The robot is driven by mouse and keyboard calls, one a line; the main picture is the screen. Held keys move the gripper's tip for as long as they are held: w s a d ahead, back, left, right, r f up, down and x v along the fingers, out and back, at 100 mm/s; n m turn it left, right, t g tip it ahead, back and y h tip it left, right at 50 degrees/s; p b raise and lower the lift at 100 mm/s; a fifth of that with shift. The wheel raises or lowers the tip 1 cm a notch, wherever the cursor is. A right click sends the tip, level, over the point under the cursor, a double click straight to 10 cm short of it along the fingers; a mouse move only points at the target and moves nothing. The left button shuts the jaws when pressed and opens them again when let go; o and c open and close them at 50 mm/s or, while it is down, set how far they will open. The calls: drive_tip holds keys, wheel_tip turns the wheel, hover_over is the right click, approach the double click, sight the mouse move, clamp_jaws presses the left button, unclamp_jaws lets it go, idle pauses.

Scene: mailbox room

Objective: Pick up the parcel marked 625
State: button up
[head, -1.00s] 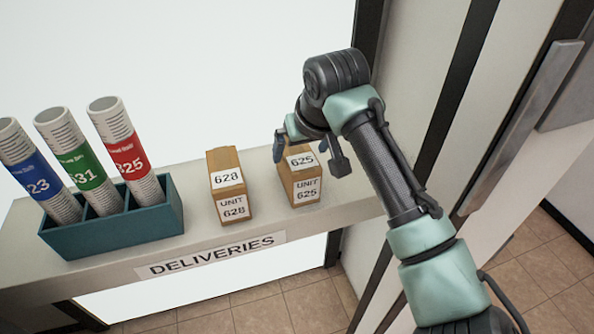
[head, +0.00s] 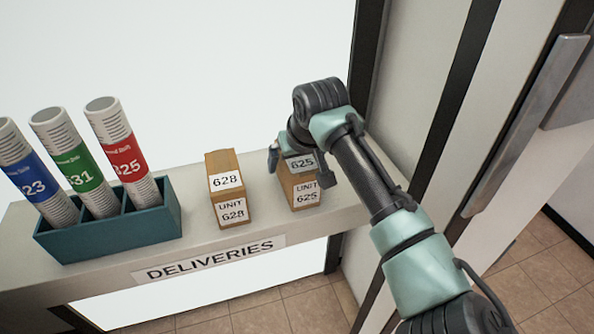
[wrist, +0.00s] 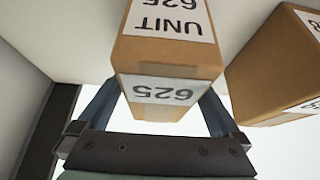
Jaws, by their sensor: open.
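The parcel marked 625 (head: 304,194) is a small brown box with white labels, upright on the deliveries shelf. In the wrist view the parcel (wrist: 168,54) appears upside down, with its 625 label facing the camera between the fingers. My gripper (head: 298,165) is open, with one finger on each side of the parcel's upper part. The gripper also shows in the wrist view (wrist: 160,112). I cannot tell whether either finger touches the box. Part of the parcel's top is hidden by the gripper in the head view.
A similar parcel marked 628 (head: 230,190) stands just left on the shelf (head: 266,211). It also shows at the right of the wrist view (wrist: 272,70). A teal holder (head: 110,232) with several labelled tubes stands further left. A wall rises beside the shelf's right end.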

drive_tip(key=shift+f, duration=0.25)
idle(0.3)
clamp_jaws()
drive_tip(key=shift+r+p, duration=0.15)
drive_tip(key=shift+p, duration=0.15)
